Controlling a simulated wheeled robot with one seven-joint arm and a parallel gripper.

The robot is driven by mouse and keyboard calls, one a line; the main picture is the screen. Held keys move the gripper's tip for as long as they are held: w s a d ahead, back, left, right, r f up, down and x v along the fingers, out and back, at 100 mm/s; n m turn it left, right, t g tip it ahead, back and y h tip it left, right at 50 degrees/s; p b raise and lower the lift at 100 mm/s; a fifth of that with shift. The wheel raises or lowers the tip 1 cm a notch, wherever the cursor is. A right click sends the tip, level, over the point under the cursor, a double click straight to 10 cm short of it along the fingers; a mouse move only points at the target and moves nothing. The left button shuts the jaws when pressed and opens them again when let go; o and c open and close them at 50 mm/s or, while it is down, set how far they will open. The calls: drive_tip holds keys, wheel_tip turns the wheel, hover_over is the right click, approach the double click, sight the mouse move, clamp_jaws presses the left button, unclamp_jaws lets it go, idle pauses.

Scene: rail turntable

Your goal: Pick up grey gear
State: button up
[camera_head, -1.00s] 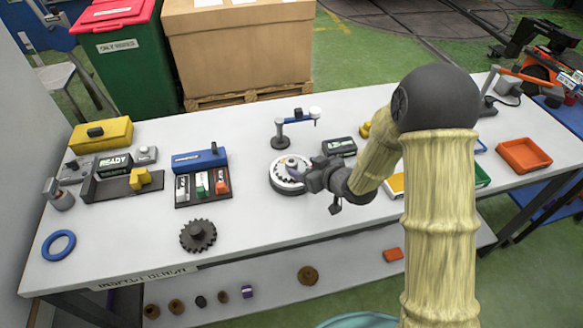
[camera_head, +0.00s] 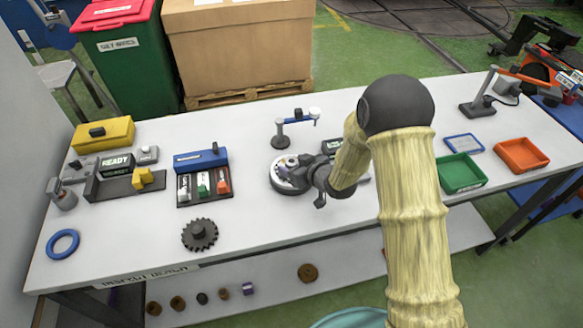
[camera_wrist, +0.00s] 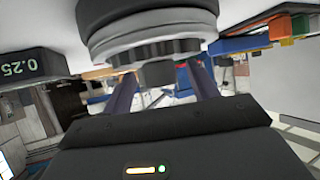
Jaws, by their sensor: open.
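The light grey gear (camera_head: 288,166) lies on a round turntable (camera_head: 279,186) in the middle of the bench, partly hidden by my gripper (camera_head: 302,171). The wrist view, which looks upside down, shows the toothed gear (camera_wrist: 130,54) at top centre with its short hub (camera_wrist: 157,73) pointing toward the fingers. My gripper (camera_wrist: 163,78) is open, one finger on either side of the hub. Whether the fingers touch it cannot be told. A darker gear (camera_head: 200,235) lies apart at the front left of the bench.
A blue-armed stand (camera_head: 296,122) rises just behind the turntable. A tray of small blocks (camera_head: 205,200) is to its left. A green tray (camera_head: 460,188) and an orange tray (camera_head: 521,155) are at the right. The bench front between is clear.

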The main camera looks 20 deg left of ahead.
sight(294, 164)
drive_tip(key=shift+c, duration=0.2)
clamp_jaws()
drive_tip(key=shift+r, duration=0.1)
wheel_tip(294, 164, up, 10)
drive_tip(key=shift+b, duration=0.45)
idle(0.5)
